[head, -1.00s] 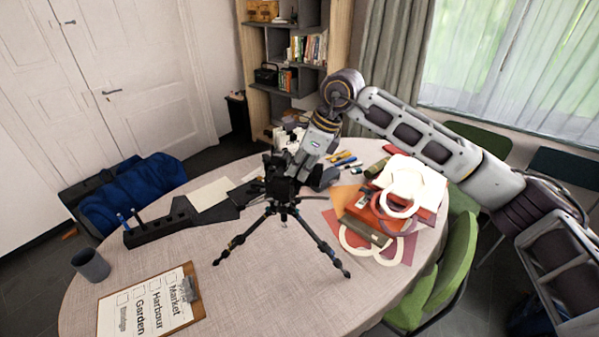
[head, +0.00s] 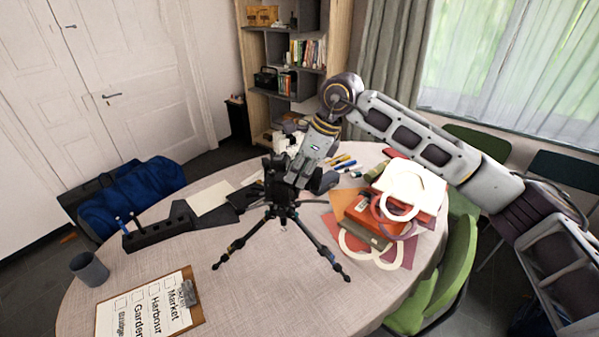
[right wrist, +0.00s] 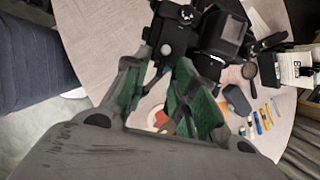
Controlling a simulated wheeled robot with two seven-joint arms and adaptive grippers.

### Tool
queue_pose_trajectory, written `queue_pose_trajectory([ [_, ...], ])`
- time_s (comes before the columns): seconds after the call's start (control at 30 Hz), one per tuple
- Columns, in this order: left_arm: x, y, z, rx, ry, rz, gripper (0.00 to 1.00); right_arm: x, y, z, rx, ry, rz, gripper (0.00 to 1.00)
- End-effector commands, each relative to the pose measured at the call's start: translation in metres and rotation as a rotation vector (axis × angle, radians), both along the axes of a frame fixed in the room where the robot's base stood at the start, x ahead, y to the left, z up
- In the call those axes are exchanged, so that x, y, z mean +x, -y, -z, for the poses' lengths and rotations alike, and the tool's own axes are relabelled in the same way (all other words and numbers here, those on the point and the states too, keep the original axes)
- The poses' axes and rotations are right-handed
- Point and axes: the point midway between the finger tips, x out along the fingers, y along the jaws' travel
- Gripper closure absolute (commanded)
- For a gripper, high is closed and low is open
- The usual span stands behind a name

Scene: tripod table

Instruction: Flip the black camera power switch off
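The black camera (head: 279,180) stands on a black tripod (head: 284,212) in the middle of the table in the head view. In the right wrist view the camera (right wrist: 208,28) lies just beyond my fingertips, its thick lens part towards the right. Small round controls show on its body, but I cannot tell which is the power switch or how it is set. My right gripper (right wrist: 166,68) has its green-padded fingers apart with nothing held between them. In the head view it reaches down to the camera from behind; whether it touches is hidden. My left gripper is out of view.
The round table (head: 190,270) holds a clipboard (head: 150,305), a grey cup (head: 89,268), a black pen holder (head: 160,228) and, at right, a pile of books and papers (head: 385,215). A green chair (head: 445,265) stands at right. The tripod legs spread widely over the front tabletop.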

Motion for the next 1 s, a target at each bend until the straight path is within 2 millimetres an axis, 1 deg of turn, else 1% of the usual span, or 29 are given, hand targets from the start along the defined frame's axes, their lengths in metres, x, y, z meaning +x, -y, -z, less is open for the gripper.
queue_pose_trajectory([
  [0.17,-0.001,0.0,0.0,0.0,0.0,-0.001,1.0,0.0,0.002,-0.005,0.0,0.001,0.0,0.73],
  [0.37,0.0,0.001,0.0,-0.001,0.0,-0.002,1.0,-0.001,0.009,-0.021,-0.001,0.003,0.001,0.73],
  [0.8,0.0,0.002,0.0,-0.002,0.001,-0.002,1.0,-0.007,0.032,-0.08,0.001,0.002,0.002,0.73],
  [1.0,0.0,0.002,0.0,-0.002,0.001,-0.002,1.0,-0.009,0.041,-0.101,0.001,0.001,0.0,0.73],
])
